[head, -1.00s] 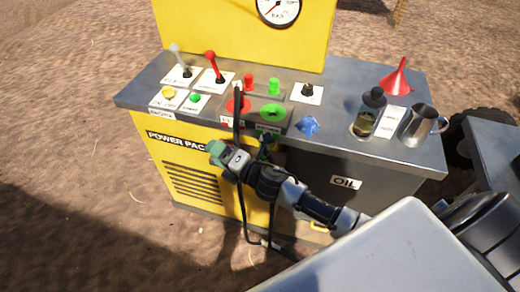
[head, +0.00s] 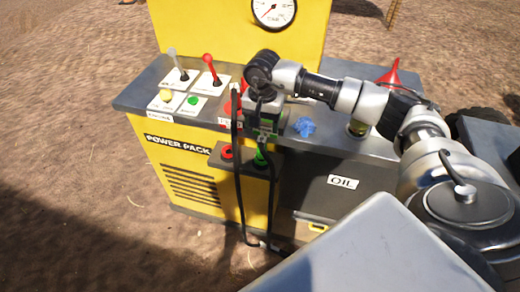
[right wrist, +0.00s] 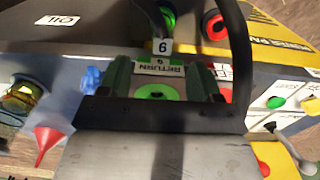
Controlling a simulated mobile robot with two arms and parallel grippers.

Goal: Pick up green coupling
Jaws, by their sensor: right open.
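The green coupling (head: 261,156) sits upright at the dark front bracket of the yellow power pack, with a black hose at it. Green also shows at the top of the right wrist view (right wrist: 168,18), beyond the fingers. Whether the fingers touch the coupling cannot be told. My left gripper is not in view.
A red-ringed socket (head: 227,153) is left of the coupling on the bracket (head: 216,158). A black hose (head: 238,200) hangs close beside my gripper. Levers (head: 209,66), a blue knob (head: 305,127) and a red funnel (head: 390,76) stand on the counter.

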